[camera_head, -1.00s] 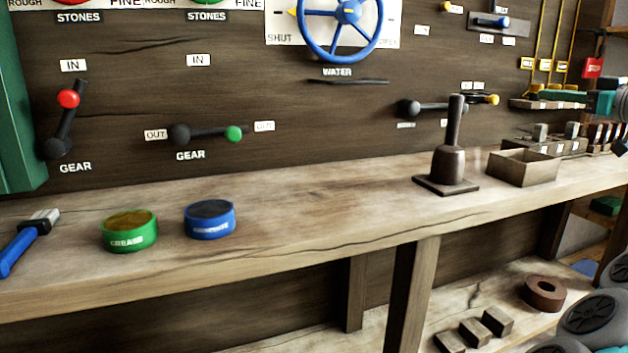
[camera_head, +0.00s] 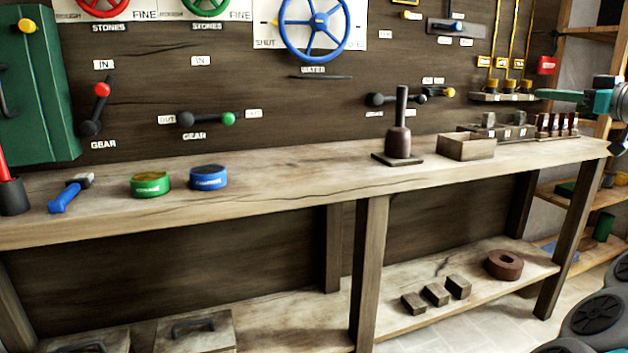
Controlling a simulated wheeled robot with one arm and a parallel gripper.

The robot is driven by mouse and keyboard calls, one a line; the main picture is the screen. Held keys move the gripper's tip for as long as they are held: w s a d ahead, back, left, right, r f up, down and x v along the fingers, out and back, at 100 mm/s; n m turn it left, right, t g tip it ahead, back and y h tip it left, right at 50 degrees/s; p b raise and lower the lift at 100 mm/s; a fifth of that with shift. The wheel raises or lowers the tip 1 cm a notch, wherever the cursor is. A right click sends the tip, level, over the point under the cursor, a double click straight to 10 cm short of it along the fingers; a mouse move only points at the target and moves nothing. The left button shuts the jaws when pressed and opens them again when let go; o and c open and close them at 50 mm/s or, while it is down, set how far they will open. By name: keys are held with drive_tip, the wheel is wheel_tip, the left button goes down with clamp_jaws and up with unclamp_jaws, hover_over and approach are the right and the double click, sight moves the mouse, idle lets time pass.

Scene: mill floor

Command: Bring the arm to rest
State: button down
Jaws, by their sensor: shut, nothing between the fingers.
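My gripper (camera_head: 540,94) shows at the right edge, its teal and dark body partly cut off by the frame. Its narrow green fingers point left and look shut with nothing held. It appears in front of the wall and the right end of the workbench, above the rack of small dark blocks. How far it is from them I cannot tell. Rounded grey parts of my own body fill the lower right corner.
Levers and a blue wheel (camera_head: 315,25) line the wall. Shelves stand at right.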

drive_tip(key=a+f+g+y, duration=0.2)
drive_tip(key=a+f+g, duration=0.1)
drive_tip(key=a, duration=0.8)
drive_tip(key=a+f+g+y, duration=0.1)
drive_tip(key=a+f+g, duration=0.25)
drive_tip(key=a, duration=0.75)
drive_tip(key=s+a+f+g+h, duration=0.1)
drive_tip(key=s+a+f+g, duration=0.1)
drive_tip(key=s+a+f, duration=0.4)
drive_tip(key=s+a+f+g, duration=0.2)
drive_tip(key=s+a+f, duration=0.15)
drive_tip(key=a, duration=0.45)
drive_tip(key=s+a+f+m+g+h, duration=0.2)
drive_tip(key=s+a+f+g+h, duration=0.15)
drive_tip(key=s+f, duration=1)
drive_tip(key=s+d+f+m+g+h, duration=0.1)
drive_tip(key=s+d+f+g+h, duration=0.1)
drive_tip(key=s+f, duration=0.6)
drive_tip(key=s+d+f+m+g+h, duration=0.2)
drive_tip(key=s+d+f, duration=0.3)
drive_tip(key=s, duration=0.8)
wheel_tip(320, 180, down, 3)
drive_tip(key=shift+f+h, duration=0.1)
drive_tip(key=shift+h, duration=0.45)
